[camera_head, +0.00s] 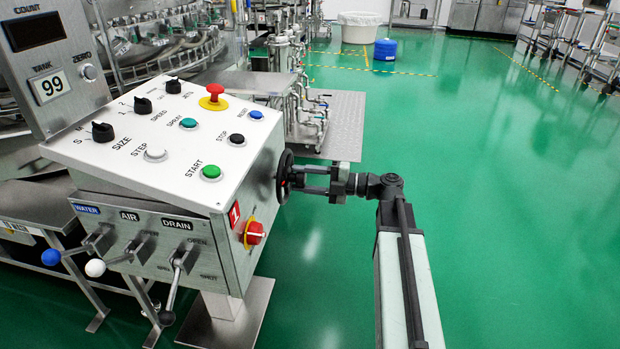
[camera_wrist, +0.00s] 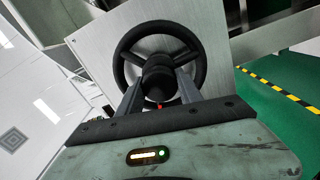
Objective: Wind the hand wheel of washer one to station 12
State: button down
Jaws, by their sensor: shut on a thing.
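The black hand wheel (camera_head: 283,177) sits on the right side of the washer's control box, which bears a red number 1 plate (camera_head: 234,214). In the wrist view the spoked wheel (camera_wrist: 194,50) faces me, with a dark round hub (camera_wrist: 158,80) in front of its middle. My gripper (camera_head: 303,179) reaches it from the right, and its two fingers are shut on the hub. It also shows in the wrist view (camera_wrist: 159,90). A small red mark shows just below the hub. No station number can be read; the count display (camera_head: 36,32) looks dark.
The sloped panel (camera_head: 130,150) carries knobs, push buttons and a red emergency stop (camera_head: 213,97). A red rotary switch (camera_head: 254,233) sits below the wheel. WATER, AIR and DRAIN levers (camera_head: 180,262) stick out in front.

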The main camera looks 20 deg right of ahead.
jog(key=shift+d+f, duration=0.1)
jog(key=c, duration=0.8)
grip_release()
jog(key=v, duration=0.7)
jog(key=shift+s+d, duration=0.2)
jog(key=shift+d, duration=0.05)
